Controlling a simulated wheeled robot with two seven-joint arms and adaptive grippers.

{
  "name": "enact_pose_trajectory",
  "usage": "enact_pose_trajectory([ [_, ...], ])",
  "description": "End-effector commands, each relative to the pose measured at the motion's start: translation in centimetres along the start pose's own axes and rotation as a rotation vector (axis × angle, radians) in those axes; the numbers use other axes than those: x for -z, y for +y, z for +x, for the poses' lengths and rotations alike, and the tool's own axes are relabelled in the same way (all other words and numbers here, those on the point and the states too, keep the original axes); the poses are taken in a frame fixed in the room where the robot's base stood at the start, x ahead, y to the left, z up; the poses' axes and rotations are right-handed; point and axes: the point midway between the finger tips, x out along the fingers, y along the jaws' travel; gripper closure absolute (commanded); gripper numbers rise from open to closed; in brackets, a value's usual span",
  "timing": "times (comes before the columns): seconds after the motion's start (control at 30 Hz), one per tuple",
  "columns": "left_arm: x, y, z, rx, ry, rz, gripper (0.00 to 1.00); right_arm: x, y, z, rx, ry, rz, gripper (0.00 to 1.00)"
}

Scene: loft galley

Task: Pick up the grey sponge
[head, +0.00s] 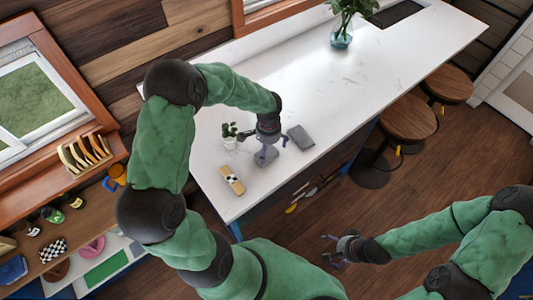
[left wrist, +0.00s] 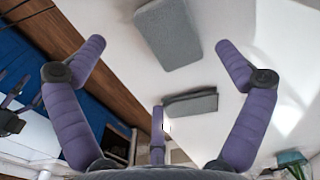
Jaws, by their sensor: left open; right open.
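Two grey blocks lie on the white counter, and I cannot tell for sure which is the sponge. One grey block (head: 265,156) is just below my left gripper (head: 268,139); it shows at the top of the left wrist view (left wrist: 167,32). The other, a darker grey slab (head: 301,136), lies to the right; it shows lower in the left wrist view (left wrist: 190,104). My left gripper (left wrist: 160,48) is open and empty, with its fingers spread above the counter. My right gripper (head: 345,248) is open and empty, over the floor away from the counter.
On the white counter (head: 285,75) stand a small potted plant (head: 229,137), a wooden block with a checkered patch (head: 232,180) and a glass vase with leaves (head: 341,36). Stools (head: 408,118) stand along its front edge. The counter beyond the blocks is mostly clear.

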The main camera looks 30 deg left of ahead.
Motion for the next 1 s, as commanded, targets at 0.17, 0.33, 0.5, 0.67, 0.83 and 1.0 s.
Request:
enact_pose_trajectory([
  [0.17,0.0,0.0,1.3,-0.001,-0.001,-0.002,0.00,0.0,0.0,-0.1,0.000,0.001,0.000,0.02],
  [0.33,0.0,0.1,2.9,-0.003,-0.004,0.000,0.00,0.0,-0.2,-0.5,0.000,0.001,0.000,0.02],
  [0.5,0.1,0.0,5.3,-0.002,-0.002,-0.001,0.00,0.0,-0.3,-0.9,0.000,0.001,-0.001,0.02],
  [0.67,0.2,0.0,6.4,-0.001,0.000,-0.001,0.00,0.0,-0.4,-1.0,0.000,0.001,-0.001,0.02],
  [0.83,0.2,0.0,6.5,-0.001,0.001,-0.001,0.00,0.0,-0.4,-1.0,0.000,0.001,-0.001,0.02],
  [1.0,0.2,0.0,6.5,-0.001,0.000,-0.001,0.31,0.0,-0.4,-1.0,0.000,0.001,0.000,0.02],
])
